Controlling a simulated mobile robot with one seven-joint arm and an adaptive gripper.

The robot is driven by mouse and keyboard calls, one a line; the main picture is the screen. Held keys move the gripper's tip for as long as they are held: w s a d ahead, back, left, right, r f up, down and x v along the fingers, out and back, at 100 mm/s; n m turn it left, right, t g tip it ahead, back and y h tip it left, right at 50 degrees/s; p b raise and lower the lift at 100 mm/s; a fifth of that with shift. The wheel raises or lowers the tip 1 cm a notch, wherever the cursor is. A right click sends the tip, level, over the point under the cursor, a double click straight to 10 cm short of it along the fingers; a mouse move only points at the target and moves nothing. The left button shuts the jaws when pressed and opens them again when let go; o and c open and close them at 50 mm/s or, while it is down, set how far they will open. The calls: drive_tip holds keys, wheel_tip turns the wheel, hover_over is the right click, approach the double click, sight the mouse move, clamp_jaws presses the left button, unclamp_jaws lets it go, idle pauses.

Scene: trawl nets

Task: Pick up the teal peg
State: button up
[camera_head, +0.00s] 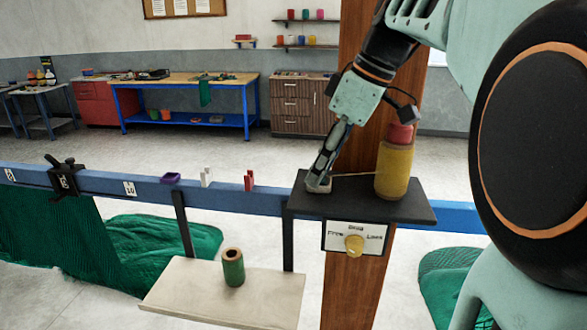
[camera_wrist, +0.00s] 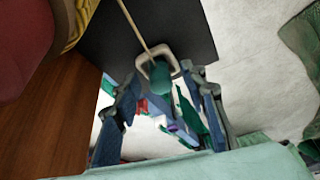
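The teal peg (camera_wrist: 160,80) shows in the wrist view as a small rounded teal piece. It appears to stand in or against a beige square ring (camera_wrist: 144,62) near the edge of the black shelf (camera_wrist: 185,25). A thin cord runs from the ring area toward the yellow spool. My gripper (camera_wrist: 163,75) is open, with its fingers on either side of the peg and gaps visible at both sides. In the head view my gripper (camera_head: 319,181) points down at the left end of the black shelf (camera_head: 414,211), and its fingers hide the peg.
A yellow spool with a red top (camera_head: 393,172) stands close right of my gripper on the shelf. A blue rail (camera_head: 110,184) holds white, red and purple pieces. A green spool (camera_head: 233,268) stands on a lower board.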

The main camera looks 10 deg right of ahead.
drive_tip(key=c, duration=1)
drive_tip(key=shift+o, duration=0.2)
drive_tip(key=shift+r+p, duration=0.5)
drive_tip(key=shift+r, duration=4.5)
